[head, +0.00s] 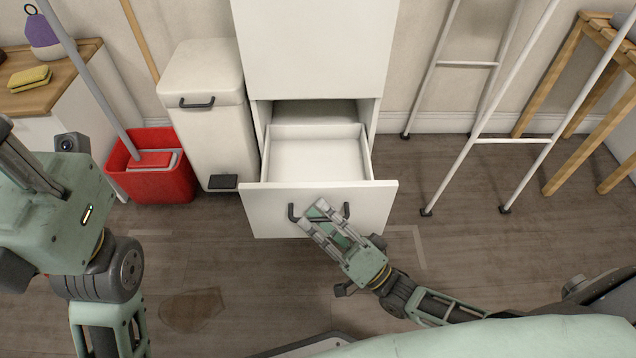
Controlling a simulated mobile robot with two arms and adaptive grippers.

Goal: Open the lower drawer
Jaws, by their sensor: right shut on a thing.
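The lower drawer (275,198) of the white cabinet (315,50) is pulled well out, and its empty white inside shows from above. A dark bar handle (346,211) is on its front. My right gripper (316,210) is at the drawer front, with its fingers shut on the handle and covering the handle's middle. My left arm fills the left edge of the view; the fingers of its gripper cannot be made out.
A white pedal bin (203,110) and a red mop bucket (150,188) stand left of the drawer. A white drying rack (475,140) and a wooden stool (562,130) stand at the right. A brown puddle-like patch (192,309) lies on the floor.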

